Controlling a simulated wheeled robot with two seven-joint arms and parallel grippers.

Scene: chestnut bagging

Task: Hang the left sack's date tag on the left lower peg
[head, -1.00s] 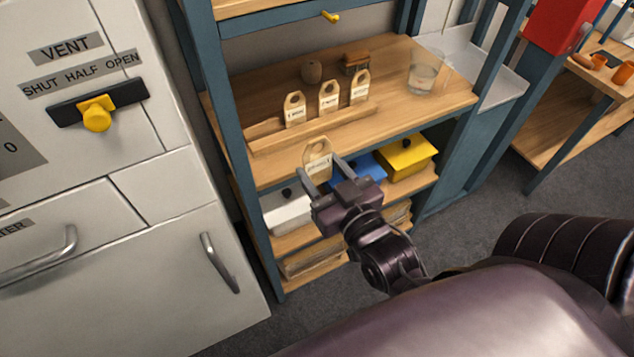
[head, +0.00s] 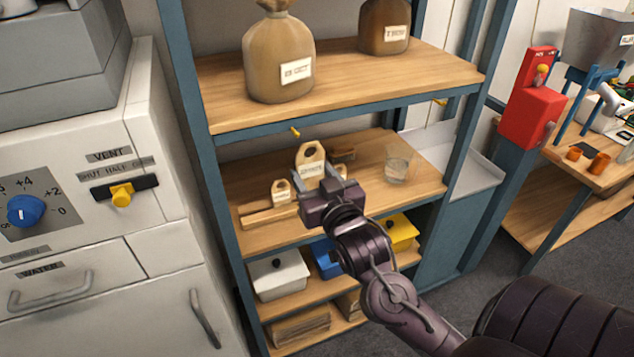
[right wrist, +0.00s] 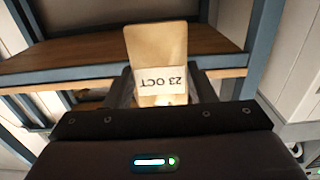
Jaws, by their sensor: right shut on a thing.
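My right gripper (head: 325,187) is shut on a wooden date tag (head: 311,157) with a hole in its top. In the right wrist view the tag (right wrist: 156,55) stands between the fingers, its label reading 23 OCT upside down. The left sack (head: 277,50), brown with a white label, stands on the upper shelf (head: 350,85). The left lower peg (head: 295,132), small and yellow, juts out below that shelf's front edge. The held tag is just below and right of the peg in the picture, apart from it. My left gripper is not in view.
A second sack (head: 384,25) stands further right, and another yellow peg (head: 440,102) shows at right. A smaller tag (head: 281,190) stands on the middle shelf; others are partly hidden behind my gripper. A glass (head: 397,164) stands right of it. Blue shelf posts (head: 188,90) flank the space.

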